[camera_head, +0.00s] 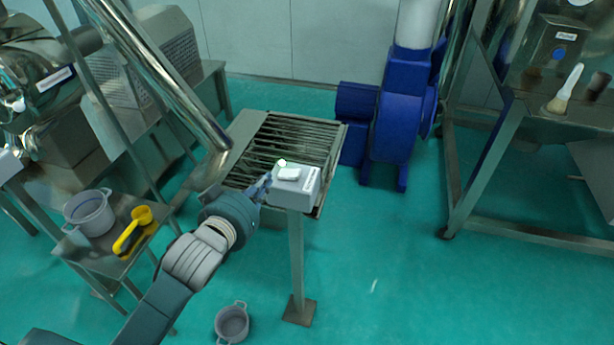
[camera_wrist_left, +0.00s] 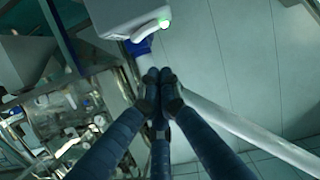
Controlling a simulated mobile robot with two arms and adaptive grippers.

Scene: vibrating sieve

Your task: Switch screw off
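A light grey control box (camera_head: 301,192) stands on a post in the middle of the head view. On it are a white switch piece (camera_head: 289,174) and a lit green lamp (camera_head: 282,163). My left gripper (camera_head: 265,183) is at the left side of the box; I cannot tell in this view whether it touches. In the left wrist view its fingertips (camera_wrist_left: 161,78) are together with nothing between them, apart from the box (camera_wrist_left: 110,14). The white switch piece (camera_wrist_left: 150,29) and green lamp (camera_wrist_left: 165,22) show at the top there. My right gripper is not in view.
A slatted metal grate (camera_head: 292,140) lies behind the box, and a blue blower (camera_head: 398,125) stands beyond it. A steel table at left holds a grey pot (camera_head: 90,213) and a yellow scoop (camera_head: 134,230). Another pot (camera_head: 232,323) is on the floor.

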